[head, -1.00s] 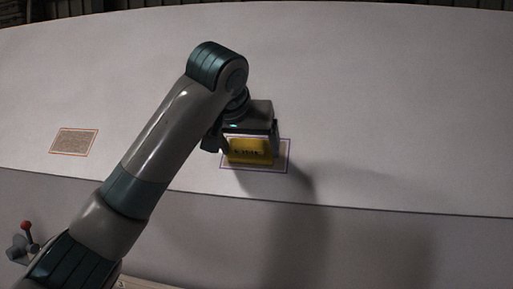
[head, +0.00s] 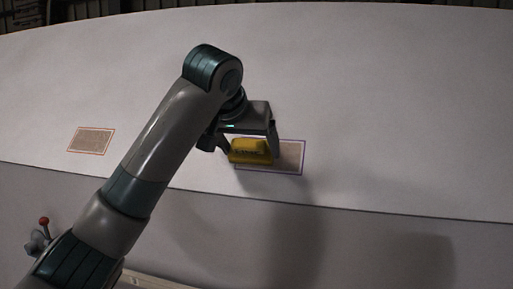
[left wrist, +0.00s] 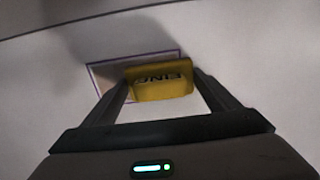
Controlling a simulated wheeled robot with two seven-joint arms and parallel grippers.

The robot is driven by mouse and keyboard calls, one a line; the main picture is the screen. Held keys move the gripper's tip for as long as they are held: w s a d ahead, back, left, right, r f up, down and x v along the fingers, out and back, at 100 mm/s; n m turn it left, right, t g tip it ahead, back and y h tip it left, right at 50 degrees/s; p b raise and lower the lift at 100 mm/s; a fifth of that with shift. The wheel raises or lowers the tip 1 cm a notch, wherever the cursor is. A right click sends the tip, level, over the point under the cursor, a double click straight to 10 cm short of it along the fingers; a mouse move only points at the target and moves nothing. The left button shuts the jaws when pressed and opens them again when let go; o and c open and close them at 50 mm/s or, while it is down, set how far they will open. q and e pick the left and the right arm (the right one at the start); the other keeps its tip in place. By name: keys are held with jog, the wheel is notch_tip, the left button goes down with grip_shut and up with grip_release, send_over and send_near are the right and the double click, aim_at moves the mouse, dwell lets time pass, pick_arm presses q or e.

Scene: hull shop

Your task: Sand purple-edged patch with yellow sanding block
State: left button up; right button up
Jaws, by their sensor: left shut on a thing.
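The yellow sanding block (head: 250,151) is held between the fingers of my left gripper (head: 248,150), which is shut on it. The purple-edged patch (head: 291,156) is a brown rectangle on the pale hull. The block lies over the patch's left part, and the right part shows bare. In the left wrist view the block (left wrist: 160,81) shows dark lettering between the fingertips, with the purple-edged patch (left wrist: 107,78) partly hidden behind it. Whether the block touches the surface I cannot tell for sure. My right gripper is not in view.
An orange-edged patch (head: 91,140) lies on the hull (head: 390,110) at the left. A lever with a red knob (head: 44,221) stands at the lower left. The hull right of the purple-edged patch is clear.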

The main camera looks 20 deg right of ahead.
aim_at(234, 143)
pick_arm(q)
jog(key=shift+w+a, duration=0.15)
jog(key=shift+a, duration=0.05)
dwell(0.3)
jog(key=shift+w+a, duration=0.75)
jog(key=shift+a, duration=0.35)
jog(key=o, duration=0.3)
jog(key=c, duration=0.3)
jog(key=shift+s+r, duration=0.15)
jog(key=shift+s+a+r, duration=0.2)
jog(key=shift+s, duration=0.05)
